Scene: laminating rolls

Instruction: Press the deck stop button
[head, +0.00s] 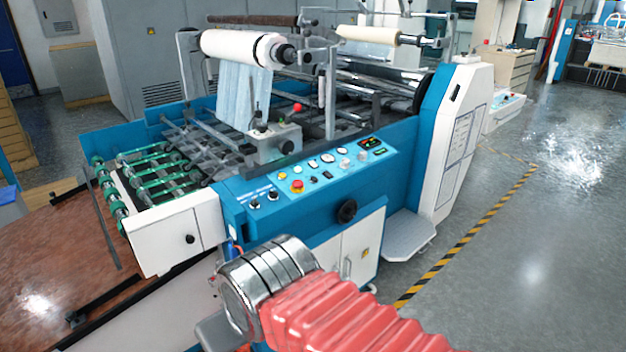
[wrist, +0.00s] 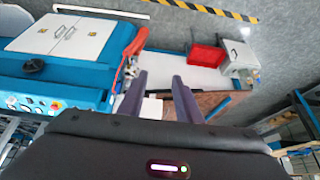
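The blue laminating machine has a sloped control panel (head: 315,172) along its side. A red mushroom button on a yellow base (head: 297,185) sits on this panel among dials and smaller buttons; I take it for the stop button, but its label is unreadable. It also shows small at the left edge of the wrist view (wrist: 56,105). A red ball (head: 298,107) stands higher, above the grey block on the deck. My gripper (wrist: 158,82) is open, its two dark fingers apart with nothing held. It points away from the panel. In the head view my arm hides most of it.
A black handwheel (head: 347,211) sticks out below the panel, and a grey step plate (head: 408,235) juts out at right. A red bin (wrist: 206,58) stands beyond my fingers. The floor right of the striped line (head: 465,242) is clear.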

